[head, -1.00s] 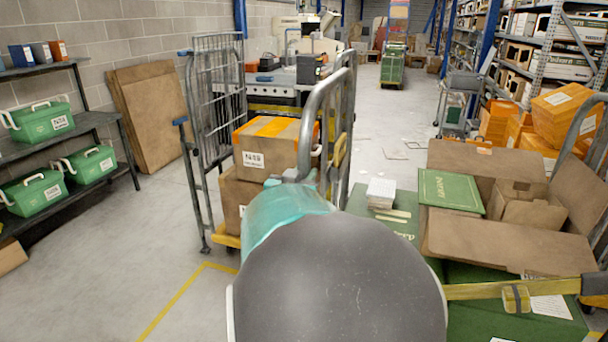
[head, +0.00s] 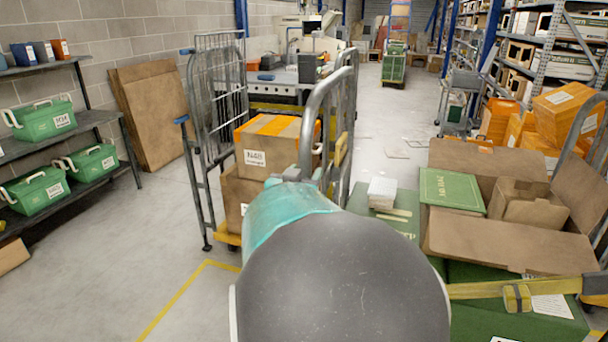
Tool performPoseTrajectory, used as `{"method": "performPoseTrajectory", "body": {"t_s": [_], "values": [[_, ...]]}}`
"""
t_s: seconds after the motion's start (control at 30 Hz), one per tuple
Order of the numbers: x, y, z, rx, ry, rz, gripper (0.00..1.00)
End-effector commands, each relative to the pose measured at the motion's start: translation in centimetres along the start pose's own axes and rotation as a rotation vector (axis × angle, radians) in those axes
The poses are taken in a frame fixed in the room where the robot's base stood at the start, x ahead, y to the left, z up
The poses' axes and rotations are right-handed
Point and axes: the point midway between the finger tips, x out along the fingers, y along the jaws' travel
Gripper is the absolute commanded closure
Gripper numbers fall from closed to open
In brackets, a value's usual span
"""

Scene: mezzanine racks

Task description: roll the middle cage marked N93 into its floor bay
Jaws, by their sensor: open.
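A grey wire roll cage (head: 211,95) with a yellow base stands in the middle, holding brown cartons with orange tape (head: 268,150). The white label on the upper carton is too blurred to read surely; I cannot make out N93. Its near tubular end frame (head: 316,108) rises just beyond my arm. My gripper (head: 291,176) shows only as a small grey part beyond my teal arm link, close to that end frame. It is open; its fingertips are mostly hidden, and I cannot tell whether it touches the frame. A yellow floor line (head: 178,298) forms a corner at the cage's front left.
Shelves with green crates (head: 43,117) stand at the left, and flat cardboard (head: 150,115) leans on the wall. A green load with an open carton (head: 500,255) and a yellow strap stands close at right. A workbench is behind the cage. Floor is clear at front left.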

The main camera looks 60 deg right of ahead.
Motion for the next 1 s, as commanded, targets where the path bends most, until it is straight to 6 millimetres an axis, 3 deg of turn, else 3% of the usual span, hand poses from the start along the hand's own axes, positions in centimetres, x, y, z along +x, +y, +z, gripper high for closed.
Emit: {"method": "performPoseTrajectory", "body": {"t_s": [0.27, 0.73, 1.0], "values": [[-2.3, 0.0, -0.1, 0.004, 0.001, -0.002, 0.51], [-11.8, 0.0, -0.1, 0.003, 0.001, -0.002, 0.51], [-13.8, 0.0, 0.0, 0.0, 0.0, 0.001, 0.51]]}}
